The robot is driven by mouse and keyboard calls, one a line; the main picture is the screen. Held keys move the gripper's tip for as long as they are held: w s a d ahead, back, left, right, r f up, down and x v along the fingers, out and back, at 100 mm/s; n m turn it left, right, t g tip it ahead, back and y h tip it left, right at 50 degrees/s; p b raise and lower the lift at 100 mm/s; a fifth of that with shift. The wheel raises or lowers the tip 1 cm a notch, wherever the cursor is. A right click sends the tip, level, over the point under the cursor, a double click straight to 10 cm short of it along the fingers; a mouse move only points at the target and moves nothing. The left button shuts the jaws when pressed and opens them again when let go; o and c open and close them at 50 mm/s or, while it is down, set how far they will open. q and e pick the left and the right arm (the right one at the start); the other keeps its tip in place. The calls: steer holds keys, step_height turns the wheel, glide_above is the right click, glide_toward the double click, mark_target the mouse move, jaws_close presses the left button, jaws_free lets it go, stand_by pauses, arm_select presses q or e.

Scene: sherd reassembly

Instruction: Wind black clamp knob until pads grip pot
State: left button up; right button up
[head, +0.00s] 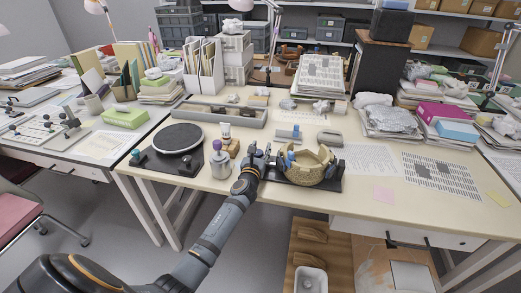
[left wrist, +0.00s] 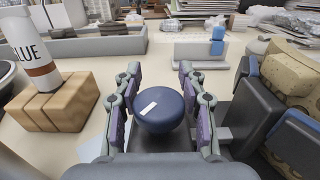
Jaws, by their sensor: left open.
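The clamp knob (left wrist: 159,110) is a dark, bluish-black round knob with a white mark, seen in the left wrist view. My left gripper (left wrist: 160,84) is open, its purple-padded fingers on either side of the knob; I cannot tell whether they touch it. In the head view my left gripper (head: 257,160) is at the left end of the dark clamp base (head: 325,183). The tan, jagged-rimmed pot (head: 309,172) sits on the clamp. Part of the pot (left wrist: 290,72) shows at right in the wrist view, beside a blue pad (left wrist: 297,126); contact is unclear. My right gripper is not in view.
A glue bottle (left wrist: 30,48) and wooden blocks (left wrist: 56,103) stand close left of my left gripper. A round turntable (head: 178,138) and a grey mug (head: 219,162) are further left. Printed sheets (head: 440,175) lie right of the pot. A long tray (head: 218,114) is behind.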

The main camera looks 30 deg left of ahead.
arm_select(q)
steer(key=shift+w, duration=0.1)
steer(key=c, duration=0.7)
steer(key=shift+f, duration=0.15)
jaws_close()
arm_select(e)
steer(key=shift+w, duration=0.1)
steer(key=shift+d, duration=0.1)
steer(key=shift+r, duration=0.15)
